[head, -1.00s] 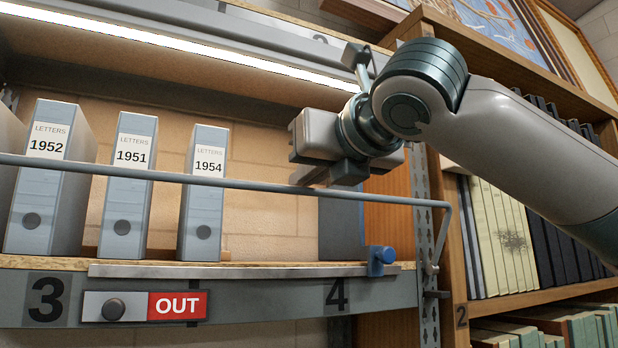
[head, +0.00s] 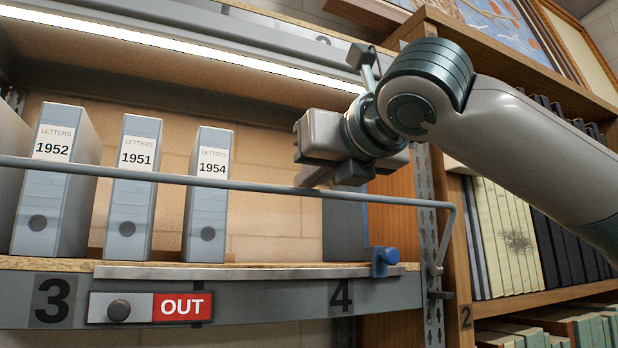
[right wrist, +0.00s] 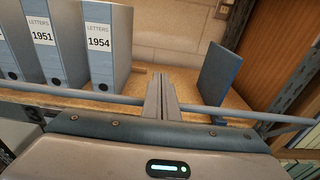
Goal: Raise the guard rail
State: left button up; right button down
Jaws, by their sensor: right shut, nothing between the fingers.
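The guard rail (head: 250,186) is a thin grey bar crossing the front of the shelf at about mid-height of the binders. Its right end bends down to the slotted upright at the right. It also shows in the right wrist view (right wrist: 230,112), running behind my fingers. My right gripper (head: 312,180) is shut and empty, its fingertips close to the rail in the head view. In the right wrist view the shut fingers (right wrist: 161,92) overlap the rail; I cannot tell whether they touch it. My left gripper is out of view.
Grey letter binders 1952 (head: 52,190), 1951 (head: 133,190) and 1954 (head: 207,200) stand behind the rail. A dark blue board (head: 345,225) stands further right. A blue catch (head: 384,260) and an OUT sign (head: 181,307) are on the shelf front. A bookcase (head: 460,230) stands right.

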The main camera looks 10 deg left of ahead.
jog(key=shift+s, duration=0.1)
dwell(0.3)
jog(key=shift+s+d+b, duration=0.35)
jog(key=shift+s+b, duration=0.1)
jog(key=b+v, duration=0.6)
jog(key=v, duration=1)
jog(key=shift+b, duration=0.3)
jog(key=shift+r, duration=0.15)
